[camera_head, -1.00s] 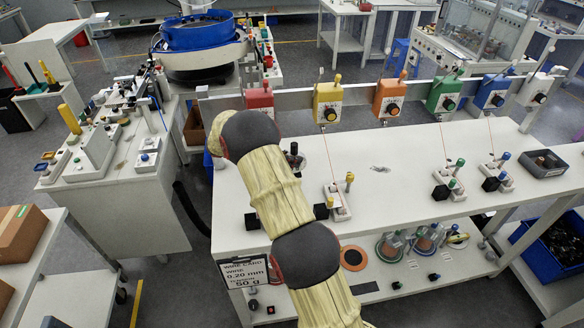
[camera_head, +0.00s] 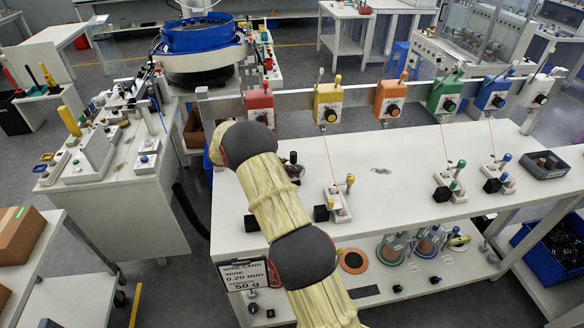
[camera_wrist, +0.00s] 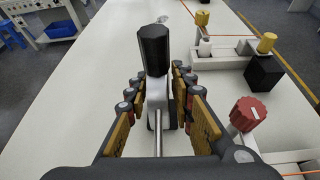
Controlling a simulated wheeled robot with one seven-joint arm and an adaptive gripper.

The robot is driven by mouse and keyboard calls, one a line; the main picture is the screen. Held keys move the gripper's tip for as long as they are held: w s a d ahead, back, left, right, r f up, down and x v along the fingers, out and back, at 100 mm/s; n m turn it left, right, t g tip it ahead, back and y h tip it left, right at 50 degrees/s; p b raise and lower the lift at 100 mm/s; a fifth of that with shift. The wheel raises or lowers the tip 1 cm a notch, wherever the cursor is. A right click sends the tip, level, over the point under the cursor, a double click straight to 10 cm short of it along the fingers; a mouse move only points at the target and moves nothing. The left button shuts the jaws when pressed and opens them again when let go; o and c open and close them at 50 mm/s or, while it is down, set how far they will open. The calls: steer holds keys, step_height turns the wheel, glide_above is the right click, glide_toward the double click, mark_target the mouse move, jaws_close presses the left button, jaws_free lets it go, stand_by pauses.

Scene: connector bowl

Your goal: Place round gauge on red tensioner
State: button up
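The red tensioner (camera_head: 259,103) hangs on the rail at the left end of the row, behind the bench. In the wrist view, a grey piece with a black knob (camera_wrist: 153,50) and a thin metal rod stands between the fingers. It may be the round gauge, but no dial face shows. My gripper (camera_wrist: 155,105) is open, its fingers on either side of this piece with visible gaps. In the head view, the dark knob (camera_head: 293,157) shows just right of my arm, which hides part of the area around the gripper.
Yellow (camera_head: 328,103), orange (camera_head: 390,98), green (camera_head: 445,94) and blue (camera_head: 492,93) tensioners continue the rail. A red knob (camera_wrist: 248,113) and a black block (camera_wrist: 265,72) stand right of my gripper in the wrist view. The bench middle (camera_head: 390,190) is mostly clear.

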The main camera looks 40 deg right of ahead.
steer(key=shift+o, duration=1)
steer(key=shift+r, duration=0.15)
steer(key=p+v, duration=0.2)
steer(key=v, duration=1)
steer(key=s+a+r+m+t+y, duration=0.1)
steer(key=s+a+r, duration=0.2)
steer(key=r, duration=0.2)
steer(key=s+a+r+m+t+y, duration=0.1)
steer(key=s+a+r+y, duration=0.15)
steer(key=r, duration=0.25)
steer(key=s+a+r+m+t+y, duration=0.3)
steer(key=s+a+r, duration=0.3)
steer(key=s, duration=0.4)
steer(key=s+a+r+m+t+y, duration=0.2)
steer(key=s+a+r+m+t, duration=0.15)
steer(key=s+a, duration=0.55)
steer(key=s+a+m+t+y, duration=0.3)
steer(key=s+a, duration=0.3)
steer(key=s, duration=0.5)
steer(key=shift+s+a+f+t, duration=0.3)
steer(key=shift+a+f+t, duration=0.05)
steer(key=shift+f+t, duration=0.1)
